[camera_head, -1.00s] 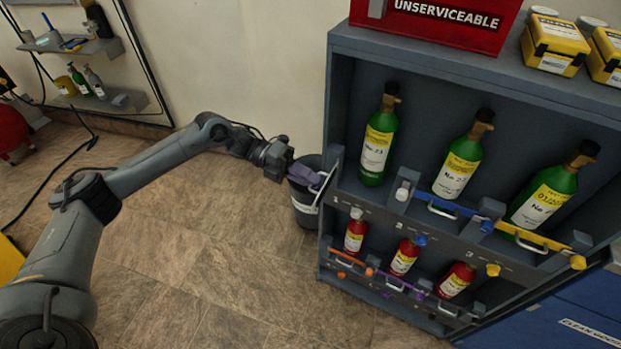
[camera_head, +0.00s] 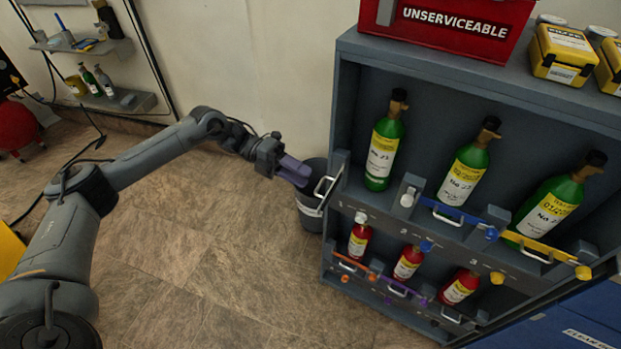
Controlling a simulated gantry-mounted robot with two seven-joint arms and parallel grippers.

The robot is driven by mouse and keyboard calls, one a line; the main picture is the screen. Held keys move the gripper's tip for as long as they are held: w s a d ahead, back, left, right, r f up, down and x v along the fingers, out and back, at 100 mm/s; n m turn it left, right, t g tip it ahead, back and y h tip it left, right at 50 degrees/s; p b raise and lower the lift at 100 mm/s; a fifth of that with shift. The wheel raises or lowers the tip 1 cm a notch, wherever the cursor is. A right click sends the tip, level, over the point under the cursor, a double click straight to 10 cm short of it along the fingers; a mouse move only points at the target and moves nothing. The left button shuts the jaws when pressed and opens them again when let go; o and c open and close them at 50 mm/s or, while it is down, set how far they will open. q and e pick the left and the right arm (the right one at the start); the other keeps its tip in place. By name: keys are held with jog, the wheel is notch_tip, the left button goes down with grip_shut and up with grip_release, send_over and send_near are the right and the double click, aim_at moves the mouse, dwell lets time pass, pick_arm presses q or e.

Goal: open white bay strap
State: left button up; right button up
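The rack's upper left bay holds a green bottle (camera_head: 382,150), and no strap crosses its front. A pale strap with a whitish handle (camera_head: 325,190) stands out from the rack's left edge, swung away from the bay. A white knob (camera_head: 407,199) sits on the post right of this bay. My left gripper (camera_head: 298,171), with purple fingers, is just left of the handle and seems apart from it. Its finger gap is not clear from this angle. My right gripper is not in view.
A blue strap (camera_head: 447,214) and a yellow strap (camera_head: 535,248) cross the other upper bays. Small red bottles (camera_head: 359,241) stand below. A dark bucket (camera_head: 309,215) is on the floor behind the gripper. Open floor (camera_head: 210,260) lies left of the rack.

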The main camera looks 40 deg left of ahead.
pick_arm(q)
jog(key=v, duration=0.6)
jog(key=shift+a, duration=0.2)
jog(key=shift+s, duration=0.1)
